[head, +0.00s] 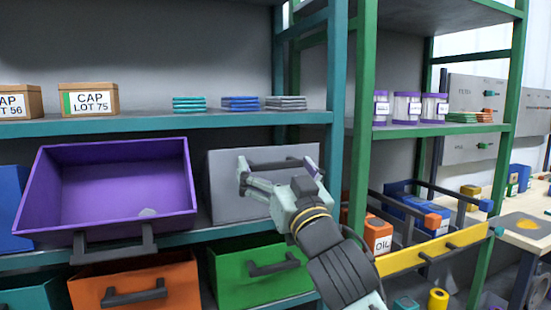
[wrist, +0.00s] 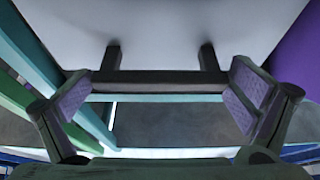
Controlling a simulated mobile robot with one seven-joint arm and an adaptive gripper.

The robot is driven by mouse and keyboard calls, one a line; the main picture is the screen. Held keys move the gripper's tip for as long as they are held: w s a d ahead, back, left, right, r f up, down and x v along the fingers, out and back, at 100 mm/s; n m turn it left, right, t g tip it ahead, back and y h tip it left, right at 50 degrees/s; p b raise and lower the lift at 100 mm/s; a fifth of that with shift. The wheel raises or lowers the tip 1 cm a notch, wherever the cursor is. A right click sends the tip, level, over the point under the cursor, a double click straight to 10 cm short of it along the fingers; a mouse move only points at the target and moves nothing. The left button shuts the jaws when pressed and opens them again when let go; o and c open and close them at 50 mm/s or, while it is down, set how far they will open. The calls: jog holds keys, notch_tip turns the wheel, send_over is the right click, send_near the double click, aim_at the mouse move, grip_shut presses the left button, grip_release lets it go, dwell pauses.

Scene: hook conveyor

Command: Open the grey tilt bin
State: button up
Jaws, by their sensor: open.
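The grey tilt bin (head: 232,202) sits on the middle shelf, between the open purple bin and the green upright. It looks shut, its front face upright. Its dark bar handle (head: 283,165) runs across the upper front. My gripper (head: 241,176) is in front of the grey bin and hides part of its face. In the wrist view, the handle (wrist: 160,78) spans the gap between my open fingers (wrist: 160,95), with its two posts joining the pale grey face (wrist: 160,30). I cannot tell whether a finger touches the bar.
The purple bin (head: 186,188) is tilted open just left of the grey bin. A green bin (head: 230,275) and an orange bin (head: 160,275) sit below. A yellow-fronted rack (head: 425,252) with an oil box (head: 378,236) juts out at right, near my arm.

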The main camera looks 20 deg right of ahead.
jog(key=shift+w, duration=0.15)
jog(key=shift+c, duration=0.2)
jog(key=c, duration=1.3)
